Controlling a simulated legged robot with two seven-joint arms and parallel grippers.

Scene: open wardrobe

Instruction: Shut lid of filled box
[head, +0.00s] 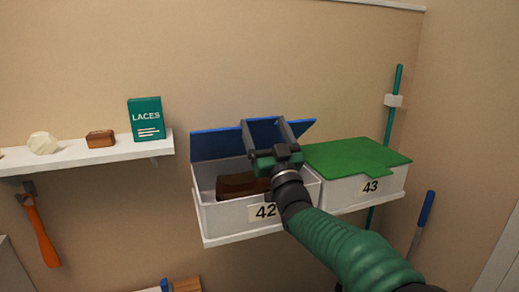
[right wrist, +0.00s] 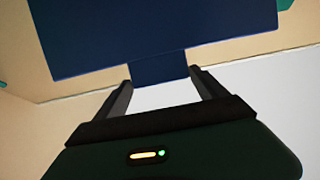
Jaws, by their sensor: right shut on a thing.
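The white box labelled 42 (head: 224,216) stands on a shelf with a brown item (head: 240,185) inside. Its blue lid (head: 213,145) is raised at the back of the box, leaving the inside exposed. My right gripper (head: 264,124) is over the box, its fingers shut on the blue lid's tab. In the right wrist view the blue lid (right wrist: 150,35) fills the top, and its tab (right wrist: 158,68) sits between the two fingers (right wrist: 160,85). The gripper and arm hide the box's right part. My left gripper is not in view.
A white box labelled 43 (head: 340,192) with a flat green lid (head: 355,155) stands close on the right. A shelf (head: 90,152) on the left holds a LACES packet (head: 146,118) and small items. A green pole (head: 389,130) stands at the right.

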